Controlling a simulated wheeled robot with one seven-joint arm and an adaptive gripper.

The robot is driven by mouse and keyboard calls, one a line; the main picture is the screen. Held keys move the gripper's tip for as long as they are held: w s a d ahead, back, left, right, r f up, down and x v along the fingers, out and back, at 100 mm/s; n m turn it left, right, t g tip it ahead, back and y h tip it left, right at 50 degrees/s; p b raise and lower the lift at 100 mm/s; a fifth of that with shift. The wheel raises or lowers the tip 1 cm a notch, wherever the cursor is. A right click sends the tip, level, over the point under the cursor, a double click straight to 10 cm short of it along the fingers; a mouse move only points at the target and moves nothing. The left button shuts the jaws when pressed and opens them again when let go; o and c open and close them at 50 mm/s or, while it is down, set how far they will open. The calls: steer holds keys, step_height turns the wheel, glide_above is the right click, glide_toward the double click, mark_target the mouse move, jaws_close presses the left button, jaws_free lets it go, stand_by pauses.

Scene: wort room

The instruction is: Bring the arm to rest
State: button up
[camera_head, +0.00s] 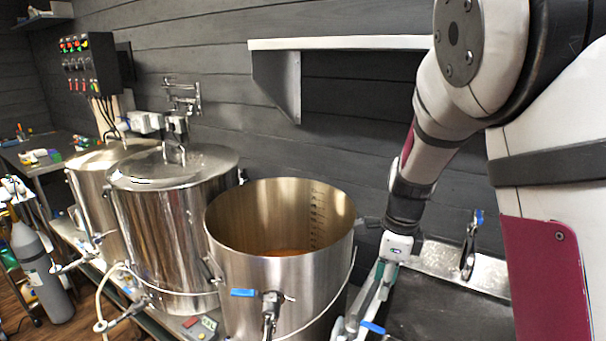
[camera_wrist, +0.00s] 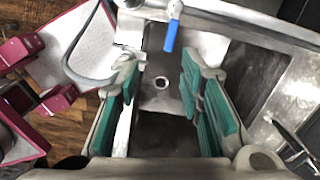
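My gripper (camera_head: 362,296) hangs pointing down to the right of the open kettle in the head view, partly hidden by that kettle's rim and wall. In the wrist view my gripper (camera_wrist: 160,82) shows its two green-padded fingers spread wide apart, with nothing between them. Below the fingers is a grey metal basin with a round drain (camera_wrist: 161,83). A blue lever handle (camera_wrist: 171,36) lies just beyond the fingertips, and I cannot tell how far below. My arm reaches down from the upper right of the head view.
The open kettle (camera_head: 280,296) stands close to the left of my gripper, with brownish contents. Two lidded kettles (camera_head: 165,240) (camera_head: 90,180) stand farther left. A white shelf (camera_head: 340,43) juts from the wall behind. A gas cylinder (camera_head: 42,270) stands at left.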

steer(key=s+r+n+t, duration=0.2)
steer(key=s+r+n, duration=0.6)
steer(key=s+n, duration=0.3)
steer(key=s+r+n+t, duration=0.3)
steer(key=s+r+n, duration=0.6)
steer(key=s+n, duration=0.2)
steer(key=shift+s+a+r+h, duration=0.2)
steer(key=shift+s+r+h, duration=0.1)
steer(key=shift+s+h, duration=0.1)
